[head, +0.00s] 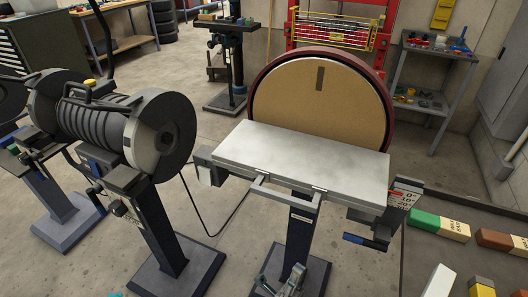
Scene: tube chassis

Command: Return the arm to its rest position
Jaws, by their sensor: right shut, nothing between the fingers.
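My right gripper (285,283) shows at the bottom edge of the head view, in front of the base of the disc sander's stand. It is small and partly cut off by the frame. It is shut, with nothing held in it. It appears apart from the stand, but the exact gap cannot be judged. The rest of my right arm is hardly in view. My left gripper cannot be made out.
A disc sander with a tan disc (290,105) and a grey table (300,152) stands ahead. A bench grinder (115,125) on a pedestal stands left. Coloured blocks (440,226) lie on a dark surface at right. A shelf (432,85) stands behind. Floor shows between the stands.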

